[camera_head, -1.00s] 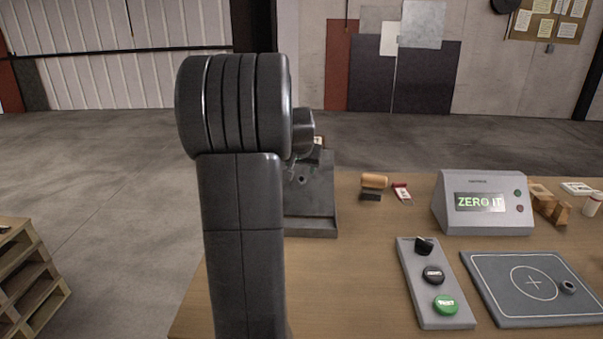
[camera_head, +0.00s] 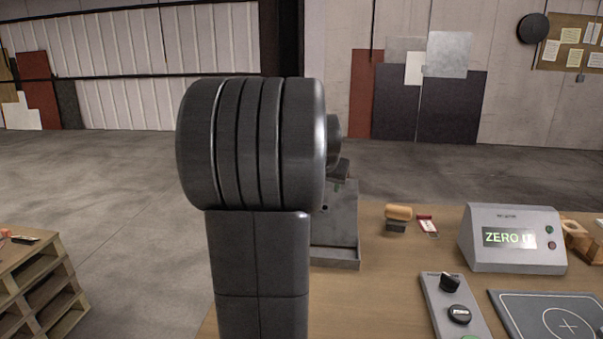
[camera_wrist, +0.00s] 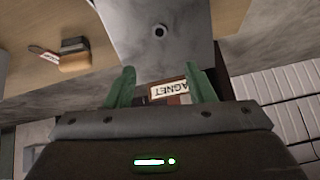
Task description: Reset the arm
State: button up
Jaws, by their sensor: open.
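My arm fills the middle of the head view as a thick dark column with a ribbed round joint on top, and it hides my gripper there. In the wrist view my gripper (camera_wrist: 160,70) shows two green fingers standing apart with nothing gripped. Between and just beyond the fingers is a pale label reading "MAGNET" (camera_wrist: 168,90), upside down. A grey metal stand (camera_head: 338,228) with a round hole is partly hidden behind my arm; its plate also shows in the wrist view (camera_wrist: 165,15), just beyond the fingertips. I cannot tell whether the fingers touch anything.
On the wooden table stand a display box (camera_head: 512,260) reading "ZERO IT", a control panel (camera_head: 455,300) and a grey pad (camera_head: 520,302). A wooden-topped block (camera_head: 398,213) and a red-and-white tag (camera_head: 427,224) lie behind. A pallet stack (camera_head: 40,285) stands left; open floor lies between.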

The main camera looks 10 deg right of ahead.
aim_at(325, 206)
jog(key=x, duration=1.3)
jog(key=shift+f, duration=0.1)
jog(key=shift+p+v, duration=0.3)
jog(key=shift+v, duration=0.65)
